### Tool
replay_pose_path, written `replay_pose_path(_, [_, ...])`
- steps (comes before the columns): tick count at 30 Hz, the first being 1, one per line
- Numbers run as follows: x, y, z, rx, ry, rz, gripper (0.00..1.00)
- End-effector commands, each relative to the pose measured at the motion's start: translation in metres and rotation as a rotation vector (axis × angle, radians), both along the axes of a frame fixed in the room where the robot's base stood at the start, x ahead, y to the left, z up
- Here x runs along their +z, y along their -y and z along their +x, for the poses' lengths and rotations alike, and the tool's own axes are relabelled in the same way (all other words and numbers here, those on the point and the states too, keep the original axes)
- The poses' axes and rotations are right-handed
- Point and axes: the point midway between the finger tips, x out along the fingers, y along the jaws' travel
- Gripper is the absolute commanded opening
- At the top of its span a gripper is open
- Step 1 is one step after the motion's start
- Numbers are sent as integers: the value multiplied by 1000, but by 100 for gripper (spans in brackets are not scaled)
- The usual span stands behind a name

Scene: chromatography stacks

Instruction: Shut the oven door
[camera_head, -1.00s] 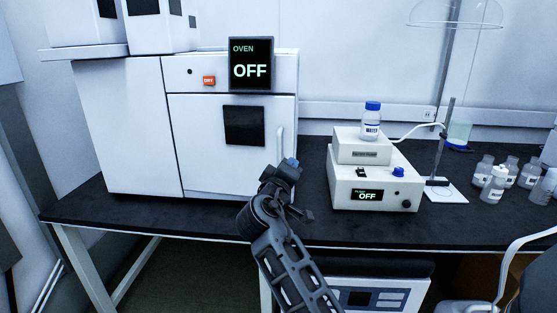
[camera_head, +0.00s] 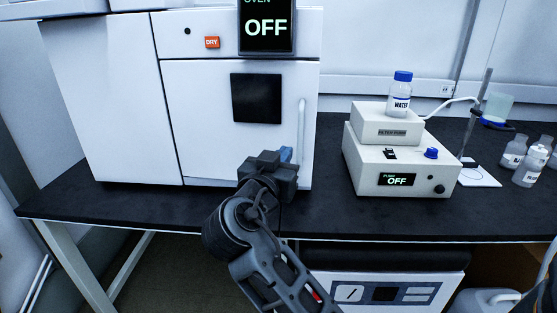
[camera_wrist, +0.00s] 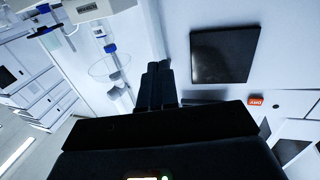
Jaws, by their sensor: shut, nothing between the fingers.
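The oven (camera_head: 110,100) is a white box on the dark bench, with an OFF display on its upper front. Its white door (camera_head: 200,130) has a dark square window and a vertical handle (camera_head: 301,130) near the right edge. The door looks flush with the oven front, though I cannot rule out a small gap. My gripper (camera_head: 285,156) is in front of the door's lower right part, left of the handle's lower end. I cannot tell if it touches. In the wrist view, the fingers (camera_wrist: 158,85) are together and empty, beside the door window (camera_wrist: 225,53).
A filter pump (camera_head: 400,165) with a water bottle (camera_head: 400,93) on top stands to the right of the oven. Several small bottles (camera_head: 514,151) and a stand are farther right. Bare bench (camera_head: 325,215) lies in front of the pump.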

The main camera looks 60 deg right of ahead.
Motion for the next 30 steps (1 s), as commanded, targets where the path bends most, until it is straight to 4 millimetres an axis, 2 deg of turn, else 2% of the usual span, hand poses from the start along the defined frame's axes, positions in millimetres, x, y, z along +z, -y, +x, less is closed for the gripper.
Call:
replay_pose_path(6, [2,44,4,-4,-1,0,0])
replay_pose_path(13, [1,77,9,-1,-2,0,0])
replay_pose_path(18, [0,87,10,0,-2,0,0])
replay_pose_path(30, [-1,90,11,0,-2,0,0])
